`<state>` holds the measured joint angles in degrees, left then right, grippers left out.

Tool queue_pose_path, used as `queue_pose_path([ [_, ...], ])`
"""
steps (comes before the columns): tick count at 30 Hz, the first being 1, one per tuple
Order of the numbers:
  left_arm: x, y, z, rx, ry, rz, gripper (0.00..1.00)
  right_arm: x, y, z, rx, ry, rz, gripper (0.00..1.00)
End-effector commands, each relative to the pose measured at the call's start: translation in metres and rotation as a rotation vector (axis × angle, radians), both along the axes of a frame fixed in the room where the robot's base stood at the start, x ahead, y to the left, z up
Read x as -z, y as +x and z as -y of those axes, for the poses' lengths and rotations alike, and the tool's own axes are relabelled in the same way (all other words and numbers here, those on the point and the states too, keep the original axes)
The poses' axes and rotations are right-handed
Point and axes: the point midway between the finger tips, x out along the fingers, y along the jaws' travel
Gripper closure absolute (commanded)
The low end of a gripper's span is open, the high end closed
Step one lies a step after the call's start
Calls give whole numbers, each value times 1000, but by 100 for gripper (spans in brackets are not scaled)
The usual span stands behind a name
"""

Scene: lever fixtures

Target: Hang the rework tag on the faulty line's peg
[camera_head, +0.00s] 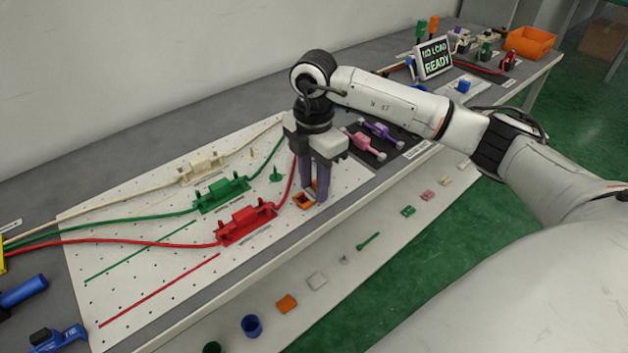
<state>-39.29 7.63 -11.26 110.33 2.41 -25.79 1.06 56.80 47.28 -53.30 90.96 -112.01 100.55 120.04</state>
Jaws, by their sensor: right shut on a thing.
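My right gripper (314,192) points straight down over the right part of the white pegboard, its purple fingers shut on an orange tag (303,201). The tag is partly hidden by the fingers. It is low, close to the board, at the right end of the red line's fixture (246,224). A green peg (276,175) stands beside the green fixture (221,193), and a cream peg (252,153) beside the cream fixture (202,167). I see no red peg; the gripper may hide it. I cannot tell whether the tag touches a peg. My left gripper is not in view.
A small screen (434,59) at the back reads "NO LOAD READY". An orange bin (530,42) stands at the far right. Pink (363,144) and purple (380,131) parts lie behind my right gripper. Blue tools (58,338) lie at the lower left. Several small parts line the front strip.

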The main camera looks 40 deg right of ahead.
Motion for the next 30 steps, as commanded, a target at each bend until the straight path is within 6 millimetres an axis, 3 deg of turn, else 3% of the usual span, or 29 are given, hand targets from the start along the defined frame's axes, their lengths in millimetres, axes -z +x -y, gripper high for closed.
queue_pose_path([
  [10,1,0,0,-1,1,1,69,3,0,0,0,0,0,90],
  [11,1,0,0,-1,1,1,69,3,0,0,0,0,0,65],
  [14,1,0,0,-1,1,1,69,3,0,0,0,0,0,48],
  [20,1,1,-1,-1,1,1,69,3,0,0,0,0,0,48],
  [24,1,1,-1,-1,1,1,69,3,0,0,0,0,0,29],
  [30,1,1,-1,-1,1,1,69,3,0,0,0,0,0,29],
])
